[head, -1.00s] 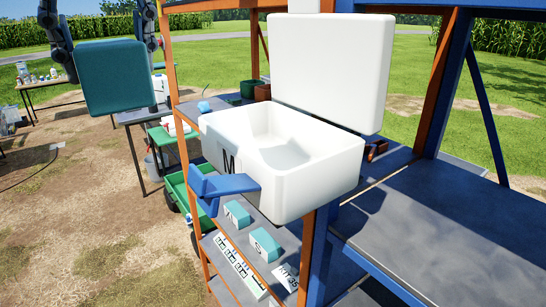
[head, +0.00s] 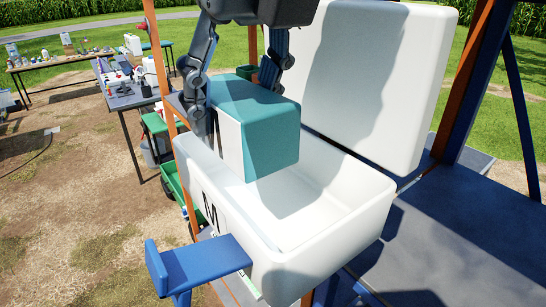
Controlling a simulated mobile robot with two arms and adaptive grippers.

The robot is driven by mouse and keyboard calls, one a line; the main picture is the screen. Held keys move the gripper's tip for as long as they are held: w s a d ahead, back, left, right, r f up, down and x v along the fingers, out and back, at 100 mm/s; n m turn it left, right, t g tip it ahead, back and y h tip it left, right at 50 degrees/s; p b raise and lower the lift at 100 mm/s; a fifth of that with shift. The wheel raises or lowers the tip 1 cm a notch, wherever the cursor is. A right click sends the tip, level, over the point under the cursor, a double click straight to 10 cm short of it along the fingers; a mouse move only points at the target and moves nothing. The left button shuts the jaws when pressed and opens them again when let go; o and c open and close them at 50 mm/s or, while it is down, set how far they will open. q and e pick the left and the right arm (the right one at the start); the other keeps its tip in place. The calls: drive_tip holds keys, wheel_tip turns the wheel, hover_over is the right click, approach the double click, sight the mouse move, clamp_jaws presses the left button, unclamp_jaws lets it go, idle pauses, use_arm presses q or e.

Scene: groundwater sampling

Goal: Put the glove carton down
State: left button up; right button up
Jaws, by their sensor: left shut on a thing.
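The glove carton (head: 262,131) is a teal box with a white side, in the middle of the head view. My left gripper (head: 238,95) comes down from the top and is shut on the carton, one finger on each side. The carton is over the left part of an open white cooler-like box (head: 341,206) marked "M", its lower part at or below the rim level. Whether it touches the box floor cannot be told. My right gripper is not in view.
The white box's raised lid (head: 375,75) stands behind it. A blue bracket (head: 205,262) sticks out at its front left. Orange and blue posts (head: 478,85) frame the shelf. A dark worktop (head: 445,240) is clear at right. Cluttered tables (head: 62,60) stand far left.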

use_arm(q)
drive_tip(key=d+f, duration=0.2)
drive_tip(key=f, duration=0.1)
drive_tip(key=shift+w+d+p, duration=0.1)
drive_tip(key=shift+w+p, duration=0.1)
drive_tip(key=shift+p, duration=0.1)
drive_tip(key=shift+d+f, duration=0.3)
drive_tip(key=shift+f, duration=0.3)
drive_tip(key=f, duration=0.1)
drive_tip(key=f+p, duration=0.1)
drive_tip(key=shift+s+d+f, duration=0.2)
drive_tip(key=shift+s+f, duration=0.2)
drive_tip(key=shift+w+f, duration=0.15)
drive_tip(key=shift+f, duration=0.2)
drive_tip(key=o, duration=1)
drive_tip(key=shift+o, duration=1.1)
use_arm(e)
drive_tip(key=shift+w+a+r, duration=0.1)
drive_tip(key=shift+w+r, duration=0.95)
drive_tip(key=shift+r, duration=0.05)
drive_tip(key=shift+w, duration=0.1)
use_arm(q)
drive_tip(key=shift+r, duration=0.15)
